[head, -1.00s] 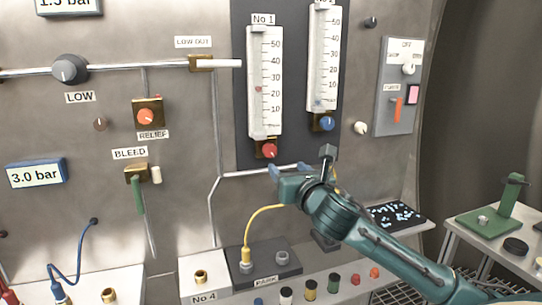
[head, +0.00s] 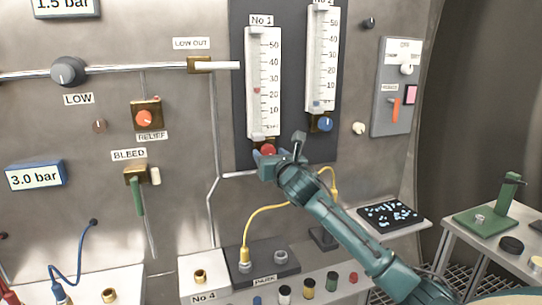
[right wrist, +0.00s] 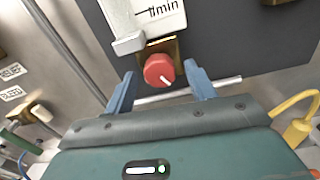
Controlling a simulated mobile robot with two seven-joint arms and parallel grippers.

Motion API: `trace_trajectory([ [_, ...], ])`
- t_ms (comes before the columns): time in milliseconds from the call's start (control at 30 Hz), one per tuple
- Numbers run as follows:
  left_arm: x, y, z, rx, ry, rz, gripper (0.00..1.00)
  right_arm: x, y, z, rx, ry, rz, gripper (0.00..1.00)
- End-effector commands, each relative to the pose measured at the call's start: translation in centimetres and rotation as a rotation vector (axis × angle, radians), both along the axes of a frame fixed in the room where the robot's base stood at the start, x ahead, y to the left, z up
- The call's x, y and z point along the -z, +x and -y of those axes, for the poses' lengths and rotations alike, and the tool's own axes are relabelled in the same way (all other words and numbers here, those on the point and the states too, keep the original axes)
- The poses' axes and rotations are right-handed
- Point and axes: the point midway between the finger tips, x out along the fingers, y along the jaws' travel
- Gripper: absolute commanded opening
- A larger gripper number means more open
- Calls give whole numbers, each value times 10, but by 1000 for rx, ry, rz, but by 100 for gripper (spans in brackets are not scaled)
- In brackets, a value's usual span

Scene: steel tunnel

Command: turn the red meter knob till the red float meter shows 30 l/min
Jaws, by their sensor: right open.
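The red meter knob (head: 268,150) sits on a brass block at the foot of the left float meter (head: 262,70), labelled No 1. Its small red float (head: 257,91) stands at about 20 on the scale. My right gripper (head: 278,150) is open in front of the knob and partly hides it. In the right wrist view the red knob (right wrist: 159,70), with a white pointer mark, shows between the two blue fingertips (right wrist: 160,82), with a gap on each side. My left gripper is not in view.
A second meter (head: 322,60) with a blue knob (head: 325,124) stands close on the right. A pale pipe (right wrist: 165,95) runs below the red knob. A yellow cable (head: 262,212) loops up beneath my right arm. A shelf with sockets lies below.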

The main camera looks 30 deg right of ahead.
Motion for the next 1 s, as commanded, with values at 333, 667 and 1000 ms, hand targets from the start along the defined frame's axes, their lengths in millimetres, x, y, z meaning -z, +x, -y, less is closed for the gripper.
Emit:
trace_trajectory([
  [333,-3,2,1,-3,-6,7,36,0,0,0,1,0,0,31],
  [667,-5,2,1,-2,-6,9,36,0,0,0,1,4,1,11],
  [1000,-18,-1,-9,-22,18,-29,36,-4,0,0,1,240,55,11],
])
